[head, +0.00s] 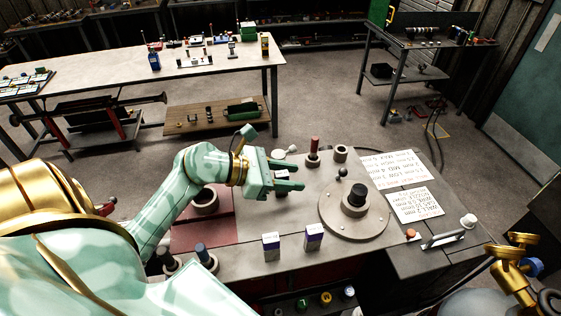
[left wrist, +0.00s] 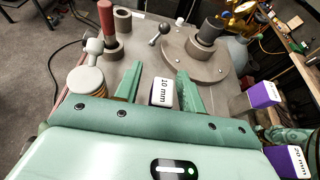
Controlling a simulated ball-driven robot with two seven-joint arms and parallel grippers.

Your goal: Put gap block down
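The gap block (left wrist: 162,93), with a white face marked "10 mm", stands between my left gripper's fingers in the left wrist view. In the head view only a small pale part of it (head: 282,175) shows between the fingers. My left gripper (head: 292,178) is over the bench, left of the round turntable. Its two green fingers (left wrist: 158,88) are apart, with a visible gap beside the block, so it looks open around it. The block's underside is hidden, so contact with the bench is hard to tell. My right gripper is not in view.
The turntable (head: 337,218) with a dark knob is to the right. A red-handled post (head: 314,150) and a grey ring (head: 341,153) are behind. Printed sheets (head: 394,169) lie on the right.

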